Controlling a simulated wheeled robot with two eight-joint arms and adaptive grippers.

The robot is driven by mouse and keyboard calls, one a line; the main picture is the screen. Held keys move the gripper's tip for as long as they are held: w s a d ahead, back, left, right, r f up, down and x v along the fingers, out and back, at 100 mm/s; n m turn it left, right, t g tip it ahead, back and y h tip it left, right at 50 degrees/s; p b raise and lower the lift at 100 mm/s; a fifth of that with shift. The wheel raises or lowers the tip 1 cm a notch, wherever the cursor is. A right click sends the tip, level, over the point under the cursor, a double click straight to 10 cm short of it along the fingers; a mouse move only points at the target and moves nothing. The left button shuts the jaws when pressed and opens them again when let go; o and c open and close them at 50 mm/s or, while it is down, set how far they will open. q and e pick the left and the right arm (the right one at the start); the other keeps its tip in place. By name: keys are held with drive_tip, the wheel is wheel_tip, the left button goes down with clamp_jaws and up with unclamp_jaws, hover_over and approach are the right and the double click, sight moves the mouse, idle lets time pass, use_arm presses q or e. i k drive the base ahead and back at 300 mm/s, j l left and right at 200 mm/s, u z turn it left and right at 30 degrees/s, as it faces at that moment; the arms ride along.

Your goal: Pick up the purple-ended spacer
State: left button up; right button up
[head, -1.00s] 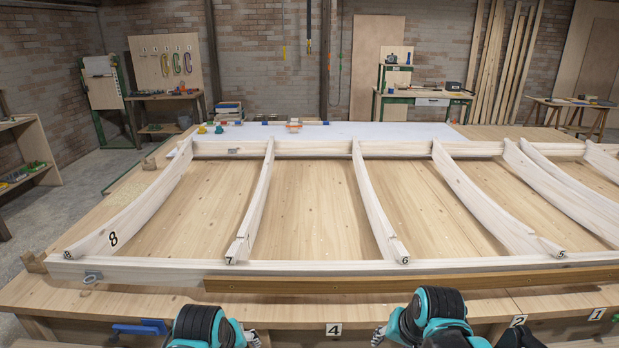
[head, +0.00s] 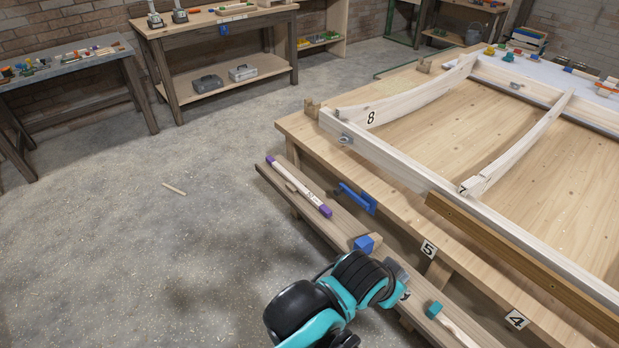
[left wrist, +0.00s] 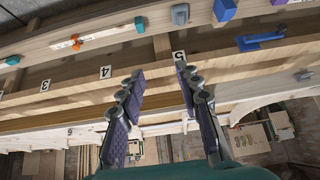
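The purple-ended spacer (head: 297,186) is a pale bar with a purple end at each tip. It lies on the low ledge (head: 340,232) along the workbench's front, in the head view. One purple end (left wrist: 279,2) shows at the top edge of the left wrist view. My left gripper (left wrist: 158,74) is open and empty, its fingers spread apart. In the head view my left arm is at the bottom middle, and its gripper is nearer than the spacer and to its right. My right gripper is not in view.
A blue block (head: 368,243) and a teal block (head: 433,309) sit on the ledge. A blue clamp (head: 357,198) is on the bench front beside the spacer. A ribbed wooden frame (head: 400,170) lies on the bench.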

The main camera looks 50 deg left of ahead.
sight(294, 184)
drive_tip(key=u, duration=1.8)
drive_tip(key=i+j+z, duration=0.2)
drive_tip(key=i, duration=0.3)
drive_tip(key=i+j+z, duration=0.2)
drive_tip(key=i, duration=0.3)
drive_tip(key=i+j+z, duration=0.2)
drive_tip(key=i, duration=0.25)
